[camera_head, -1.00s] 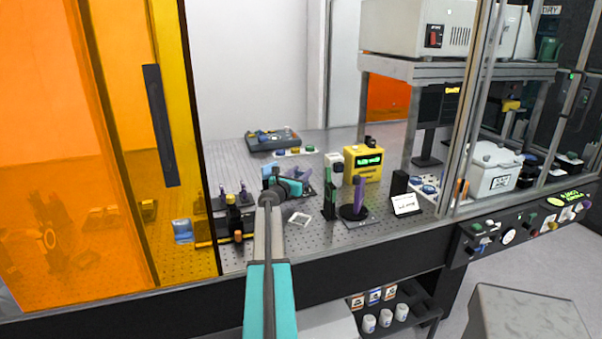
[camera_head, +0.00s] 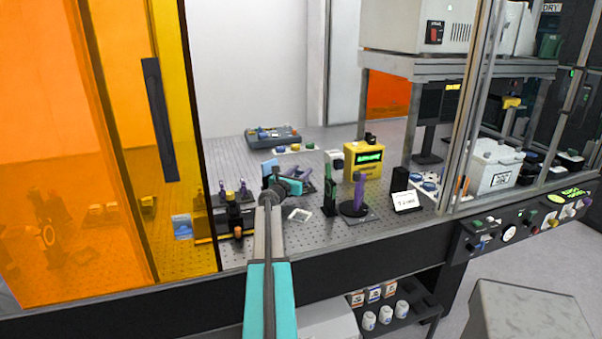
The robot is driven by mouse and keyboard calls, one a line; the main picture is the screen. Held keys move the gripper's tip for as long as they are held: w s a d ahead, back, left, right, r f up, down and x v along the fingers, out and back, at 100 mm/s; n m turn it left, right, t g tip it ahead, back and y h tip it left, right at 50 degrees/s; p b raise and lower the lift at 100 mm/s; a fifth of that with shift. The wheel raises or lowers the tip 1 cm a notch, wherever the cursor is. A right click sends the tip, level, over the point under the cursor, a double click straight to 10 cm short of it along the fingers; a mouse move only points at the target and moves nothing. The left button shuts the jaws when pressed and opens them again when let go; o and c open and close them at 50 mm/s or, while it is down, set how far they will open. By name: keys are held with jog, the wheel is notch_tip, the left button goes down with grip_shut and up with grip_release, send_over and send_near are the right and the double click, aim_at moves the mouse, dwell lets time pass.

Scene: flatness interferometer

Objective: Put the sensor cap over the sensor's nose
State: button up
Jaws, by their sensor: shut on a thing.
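My gripper (camera_head: 291,187) is at the far end of my teal and grey arm, low over the perforated optical table. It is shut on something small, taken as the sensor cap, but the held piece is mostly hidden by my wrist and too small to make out. A purple upright piece (camera_head: 358,188) stands on a round black base to the right of my gripper. A slim black and green post (camera_head: 329,196) stands between them. I cannot tell which of the small fixtures is the sensor, and its nose is not discernible.
A yellow instrument (camera_head: 362,162) with a green display stands behind the purple piece. A small white card (camera_head: 404,201) stands to its right. A flat white square frame (camera_head: 299,215) lies near my wrist. Black and yellow fixtures (camera_head: 235,214) stand left. Orange panels (camera_head: 75,150) bound the left side.

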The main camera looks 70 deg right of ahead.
jog(key=shift+f, duration=0.3)
dwell(0.5)
jog(key=o, duration=1.2)
jog(key=shift+r, duration=0.1)
jog(key=shift+r+p, duration=2.25)
jog(key=shift+r, duration=1.2)
